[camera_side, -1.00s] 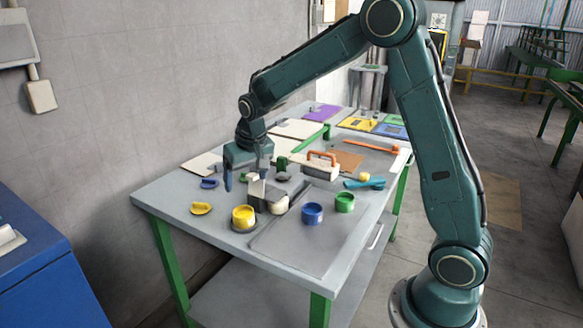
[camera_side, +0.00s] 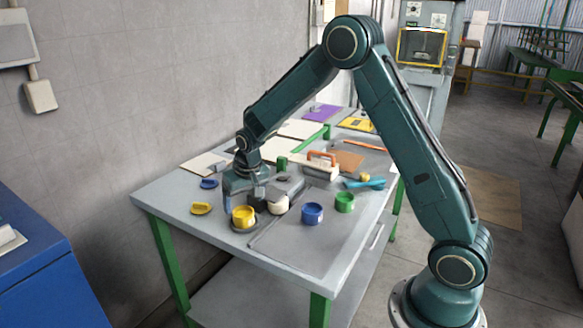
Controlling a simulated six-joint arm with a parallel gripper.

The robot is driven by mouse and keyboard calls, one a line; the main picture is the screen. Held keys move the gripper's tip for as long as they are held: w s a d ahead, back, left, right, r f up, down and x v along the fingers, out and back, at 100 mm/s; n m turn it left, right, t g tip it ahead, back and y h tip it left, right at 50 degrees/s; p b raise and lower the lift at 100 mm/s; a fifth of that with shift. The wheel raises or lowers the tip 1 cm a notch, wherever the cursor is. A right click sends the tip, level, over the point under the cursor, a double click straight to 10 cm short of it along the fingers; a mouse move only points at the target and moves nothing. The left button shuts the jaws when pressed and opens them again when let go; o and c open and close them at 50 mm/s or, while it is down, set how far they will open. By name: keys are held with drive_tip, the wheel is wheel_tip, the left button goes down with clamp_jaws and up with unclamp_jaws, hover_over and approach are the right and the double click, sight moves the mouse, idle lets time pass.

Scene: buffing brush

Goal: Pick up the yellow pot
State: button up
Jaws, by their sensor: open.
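The yellow pot (camera_side: 243,217) stands upright near the front left of the table, on a dark round base. My gripper (camera_side: 243,203) is low over the table, at and just behind the yellow pot, pointing down. Its jaws are open. One finger shows to the left of the pot's rim; the other is hard to make out against the grey and white things behind. I cannot tell whether a finger touches the pot.
A white pot (camera_side: 278,205) stands close to the right of the yellow one. A blue pot (camera_side: 312,214) and a green pot (camera_side: 345,202) are further right. A yellow lid (camera_side: 201,208) lies to the left. The front table corner is clear.

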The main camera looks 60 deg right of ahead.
sight(246, 209)
drive_tip(key=shift+f, duration=0.15)
drive_tip(key=shift+x, duration=2.6)
drive_tip(key=shift+s, duration=0.1)
drive_tip(key=c, duration=1.1)
drive_tip(key=shift+s, duration=0.1)
drive_tip(key=shift+s+r, duration=0.55)
drive_tip(key=shift+r, duration=0.15)
drive_tip(key=s+r, duration=0.6)
drive_tip(key=s, duration=0.6)
drive_tip(key=shift+s+r, duration=0.35)
